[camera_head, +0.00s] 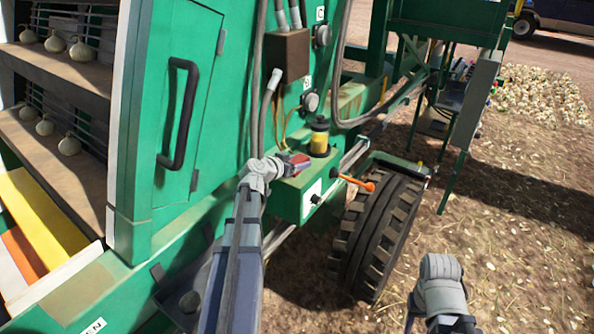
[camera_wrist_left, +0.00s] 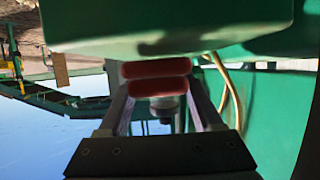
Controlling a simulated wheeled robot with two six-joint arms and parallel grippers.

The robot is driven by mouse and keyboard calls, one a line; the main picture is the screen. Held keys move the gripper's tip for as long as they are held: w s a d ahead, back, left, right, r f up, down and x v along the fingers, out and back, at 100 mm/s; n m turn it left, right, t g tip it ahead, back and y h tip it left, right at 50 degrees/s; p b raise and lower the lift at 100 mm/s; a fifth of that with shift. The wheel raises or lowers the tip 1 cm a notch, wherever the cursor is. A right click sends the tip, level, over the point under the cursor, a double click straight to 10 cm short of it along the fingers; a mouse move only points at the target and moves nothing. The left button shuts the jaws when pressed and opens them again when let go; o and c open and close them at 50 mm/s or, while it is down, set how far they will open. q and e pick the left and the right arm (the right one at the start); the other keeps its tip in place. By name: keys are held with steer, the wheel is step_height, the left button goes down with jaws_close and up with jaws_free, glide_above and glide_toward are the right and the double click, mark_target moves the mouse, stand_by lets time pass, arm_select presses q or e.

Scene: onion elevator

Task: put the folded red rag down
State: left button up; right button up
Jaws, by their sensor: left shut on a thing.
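My left gripper (camera_head: 287,163) is shut on the folded red rag (camera_head: 299,161), beside the green side of the machine. In the left wrist view the rag (camera_wrist_left: 157,78) shows as two thick red layers between the fingertips of the left gripper (camera_wrist_left: 160,85). In the head view it is just left of a small yellow jar with a dark top (camera_head: 320,138), over a green box (camera_head: 305,195). I cannot tell whether the rag touches the box. Only part of my right arm shows at the lower right; its gripper is not seen.
An orange-handled lever (camera_head: 357,183) sticks out right of the box, above a large black tyre (camera_head: 378,232). A door with a dark handle (camera_head: 180,115) is at left. Hoses (camera_head: 262,100) hang above the gripper. A green surface (camera_wrist_left: 170,30) is close in the wrist view.

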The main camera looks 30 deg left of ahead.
arm_select(q)
steer(key=shift+f, duration=0.45)
steer(key=shift+r, duration=0.15)
arm_select(e)
steer(key=shift+f, duration=0.3)
arm_select(q)
steer(key=shift+f, duration=0.2)
steer(key=o, duration=1.4)
steer(key=shift+c, duration=0.2)
arm_select(e)
steer(key=shift+f, duration=0.2)
arm_select(q)
steer(key=shift+r, duration=0.1)
arm_select(e)
steer(key=shift+r, duration=0.1)
